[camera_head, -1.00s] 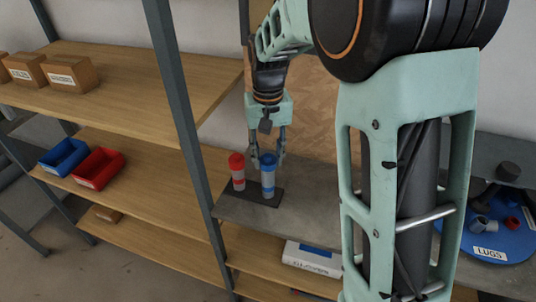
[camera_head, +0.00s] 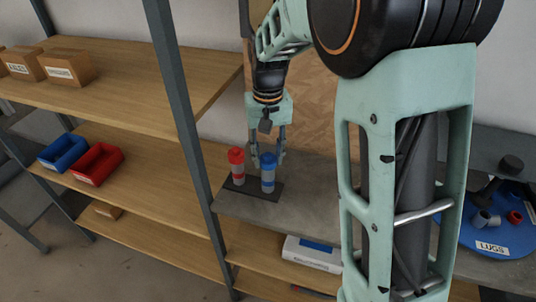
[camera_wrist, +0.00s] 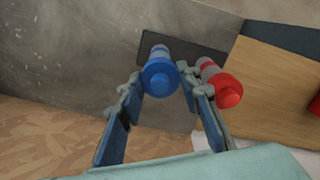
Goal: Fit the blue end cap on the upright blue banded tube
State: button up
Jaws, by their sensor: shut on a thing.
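The blue end cap (camera_head: 268,159) is at the top of the upright blue banded tube (camera_head: 268,183), in line with it; I cannot see whether it is fully seated. My gripper (camera_head: 267,163) points down and is shut on the blue cap. In the wrist view the blue cap (camera_wrist: 159,77) lies between my fingertips (camera_wrist: 161,82), with the banded tube (camera_wrist: 159,52) partly hidden behind it. Both stand over a dark base plate (camera_head: 256,192).
A red cap (camera_head: 236,156) tops a red banded tube (camera_head: 238,175) close beside the blue one, near one finger. A grey bench (camera_head: 290,212) lies around the plate. A shelf post (camera_head: 185,120) stands to the left. A round blue LUGS tray (camera_head: 510,241) is at the right.

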jog(key=shift+f, duration=0.4)
jog(key=o, duration=0.8)
notch_tip(320, 180, up, 12)
dwell(0.4)
jog(key=shift+d, duration=0.1)
